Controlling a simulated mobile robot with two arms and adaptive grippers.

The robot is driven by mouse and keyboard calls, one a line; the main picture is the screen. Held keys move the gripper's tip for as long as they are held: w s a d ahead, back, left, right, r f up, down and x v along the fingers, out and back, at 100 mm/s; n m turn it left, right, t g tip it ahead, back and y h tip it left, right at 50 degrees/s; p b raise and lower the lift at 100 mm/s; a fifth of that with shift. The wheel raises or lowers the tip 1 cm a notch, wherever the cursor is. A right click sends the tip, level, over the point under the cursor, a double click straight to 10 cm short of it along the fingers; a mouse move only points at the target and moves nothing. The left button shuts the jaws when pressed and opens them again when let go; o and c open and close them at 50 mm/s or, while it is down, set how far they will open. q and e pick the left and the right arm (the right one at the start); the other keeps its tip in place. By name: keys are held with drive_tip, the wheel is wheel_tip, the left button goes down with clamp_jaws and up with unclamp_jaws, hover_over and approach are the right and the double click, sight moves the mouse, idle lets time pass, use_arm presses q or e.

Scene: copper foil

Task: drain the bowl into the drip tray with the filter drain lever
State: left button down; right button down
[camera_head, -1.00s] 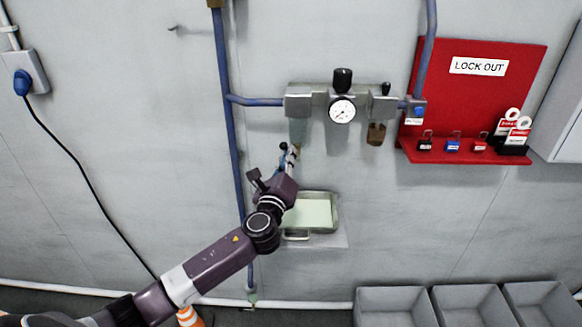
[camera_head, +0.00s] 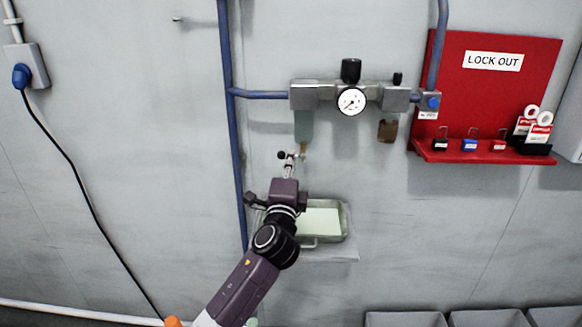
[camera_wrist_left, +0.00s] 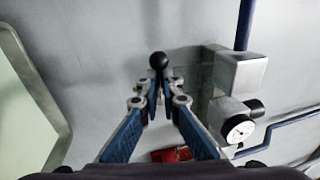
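The filter bowl (camera_head: 303,124) hangs under the left block of the wall unit, with a brassy drain (camera_head: 303,149) at its bottom. Its level is hard to tell. The drain lever's black ball knob (camera_head: 282,155) is left of the drain; it also shows in the left wrist view (camera_wrist_left: 158,60). My left gripper (camera_head: 290,158) is at the lever, its fingers drawn close together just behind the knob, apparently on the stem, which they mostly hide. The drip tray (camera_head: 347,222), pale green inside, is below the drain, partly behind my left wrist. My right gripper is out of view.
A pressure gauge (camera_head: 351,101) and a second bowl (camera_head: 387,130) are to the right. A blue pipe (camera_head: 231,150) runs down the wall just left of my gripper. A red lockout board (camera_head: 480,100) is farther right. Grey bins (camera_head: 405,319) stand at the bottom right.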

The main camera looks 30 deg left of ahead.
use_arm(q)
drive_tip(key=shift+f+n, duration=0.15)
drive_tip(key=shift+n, duration=0.25)
drive_tip(key=c, duration=2.1)
unclamp_jaws()
drive_tip(key=v, duration=1.2)
